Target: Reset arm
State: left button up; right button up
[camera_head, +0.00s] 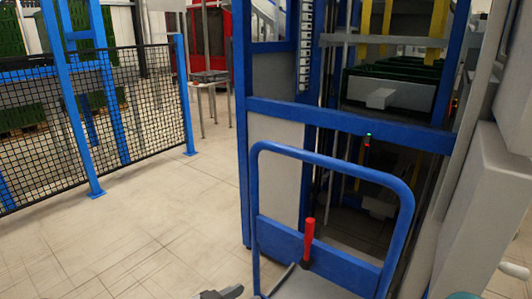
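A small grey piece at the bottom edge, left of centre, looks like the tip of my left gripper (220,292). It is cut off by the frame, so its opening does not show. A dark piece at the bottom right edge looks like part of my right gripper (465,295). It is also cut off and I cannot tell its opening. No held object shows at either one. Between them stands a blue hoop-shaped frame (335,161) with a red-handled lever (308,240) in front of its lower panel.
A tall blue-framed machine (350,125) with dark green crates (395,72) inside rises behind the hoop. A grey block (487,215) closes off the right. A blue-posted mesh fence (95,110) stands at left. The tiled floor (160,220) between is clear.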

pick_arm(q)
jog(key=s+a+f+n+g+y, duration=0.2)
jog(key=s+f+n, duration=0.15)
jog(key=f, duration=0.65)
jog(key=s+a+f+n+g+y, duration=0.2)
jog(key=s+f, duration=0.2)
jog(key=f, duration=0.6)
jog(key=s+a+f+n+g+y, duration=0.1)
jog(key=s+f+n+g, duration=0.2)
jog(key=s, duration=0.4)
jog(key=s+a+f+n+g+y, duration=0.1)
jog(key=s+f+g, duration=0.1)
jog(key=s+f, duration=0.45)
notch_tip(320, 180, up, 29)
jog(key=s+g+p, duration=0.1)
jog(key=p, duration=2.7)
jog(key=shift+s+f, duration=0.2)
jog(key=shift+s, duration=0.1)
jog(key=shift+m, duration=0.25)
